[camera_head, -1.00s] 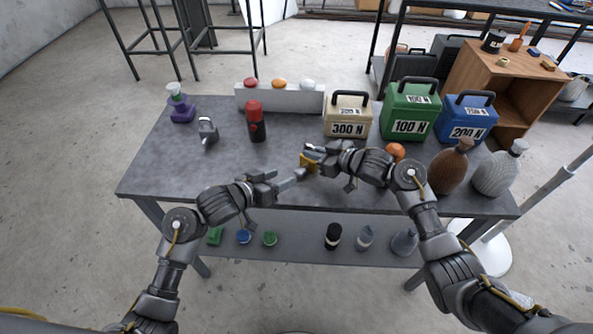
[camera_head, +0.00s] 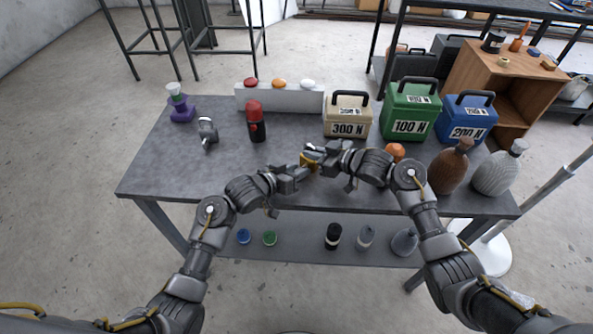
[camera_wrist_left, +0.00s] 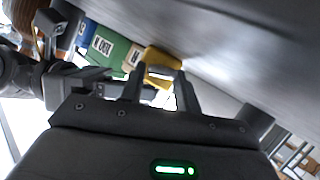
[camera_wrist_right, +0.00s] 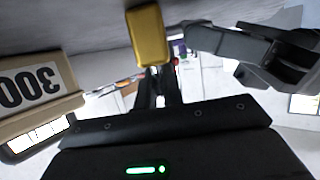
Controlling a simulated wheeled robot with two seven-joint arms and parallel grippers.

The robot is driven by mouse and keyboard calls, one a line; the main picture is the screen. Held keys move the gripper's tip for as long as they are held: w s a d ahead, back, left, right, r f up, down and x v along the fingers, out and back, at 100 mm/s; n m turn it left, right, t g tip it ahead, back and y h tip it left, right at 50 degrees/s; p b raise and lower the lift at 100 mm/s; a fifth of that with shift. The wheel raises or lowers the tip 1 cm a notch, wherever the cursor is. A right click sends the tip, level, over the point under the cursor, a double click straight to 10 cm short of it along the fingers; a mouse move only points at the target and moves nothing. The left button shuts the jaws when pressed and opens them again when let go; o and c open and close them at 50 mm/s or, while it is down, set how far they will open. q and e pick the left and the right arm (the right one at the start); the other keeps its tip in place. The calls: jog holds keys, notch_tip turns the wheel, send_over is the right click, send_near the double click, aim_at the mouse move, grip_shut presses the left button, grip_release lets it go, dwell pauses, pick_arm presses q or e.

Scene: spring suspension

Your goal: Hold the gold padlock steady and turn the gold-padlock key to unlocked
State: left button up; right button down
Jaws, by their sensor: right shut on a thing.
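The gold padlock (camera_head: 307,162) is in the middle of the table's front half, at the tips of my right gripper (camera_head: 316,156), which is shut on it. In the right wrist view its gold body (camera_wrist_right: 148,36) stands upright at the fingertips. My left gripper (camera_head: 301,173) is beside the padlock, on its left and nearer side. In the left wrist view its two fingers (camera_wrist_left: 160,80) are apart, with the padlock (camera_wrist_left: 161,60) just beyond the tips. I cannot tell if they touch it. I cannot make out the key; the grippers hide that side.
On the grey table (camera_head: 165,170) stand a grey padlock-like object (camera_head: 208,133), a red-black bottle (camera_head: 256,122), a button box (camera_head: 295,100) and cream, green and blue weight cases (camera_head: 347,117). An orange ball (camera_head: 395,151) is near my right wrist. The table's left front is clear.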

pick_arm(q)
jog(key=c, duration=0.5)
pick_arm(e)
jog(key=shift+f, duration=0.1)
pick_arm(q)
jog(key=shift+o, duration=0.2)
jog(key=shift+s+d+m+t+y, duration=0.1)
jog(key=shift+m+t+y, duration=0.35)
jog(key=shift+m, duration=0.25)
jog(key=o, duration=1)
jog(key=v, duration=1.2)
jog(key=shift+r, duration=0.1)
pick_arm(e)
jog(key=c, duration=1.5)
grip_release()
